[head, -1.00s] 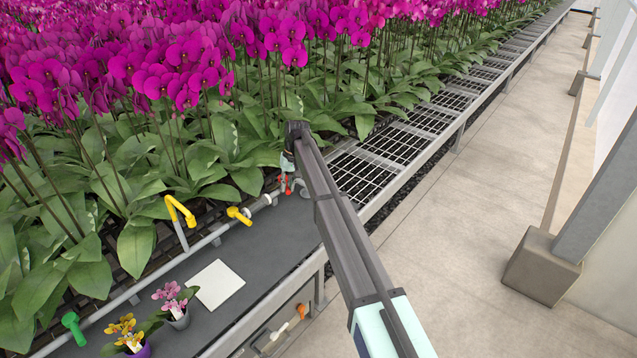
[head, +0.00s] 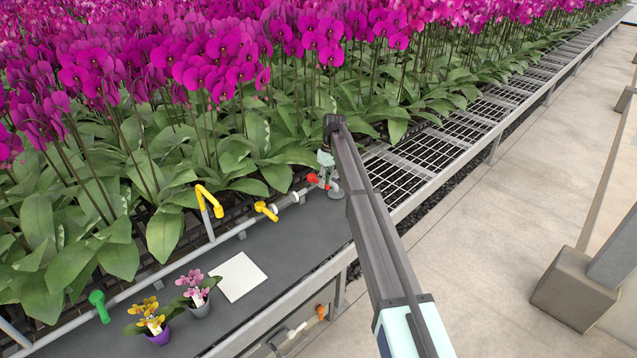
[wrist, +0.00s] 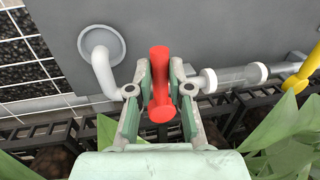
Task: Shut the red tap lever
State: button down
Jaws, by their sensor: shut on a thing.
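The red tap lever (wrist: 160,75) sits between the two fingers of my gripper (wrist: 160,88) in the wrist view. My gripper is shut on it, with a finger on each side. There the lever lies crosswise to the grey pipe. The fingers hide part of the pipe and the tap body. In the head view the red tap (head: 312,178) shows small beside my gripper (head: 326,178), at the far end of the dark bench top. My arm comes in from the lower right and hides some of the bench.
A white square (head: 238,277) and two potted orchids (head: 157,322) are on the bench. Dense orchid plants rise behind. An orange-handled fitting (head: 321,312) is below the bench.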

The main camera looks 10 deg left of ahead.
dwell(0.3)
jog(key=c, duration=1.1)
grip_release()
jog(key=shift+w, duration=0.1)
jog(key=r, duration=0.4)
jog(key=w+d+r, duration=0.1)
jog(key=r, duration=0.3)
jog(key=w+r, duration=0.1)
jog(key=r, duration=0.3)
jog(key=shift+d, duration=0.2)
jog(key=shift+f, duration=0.1)
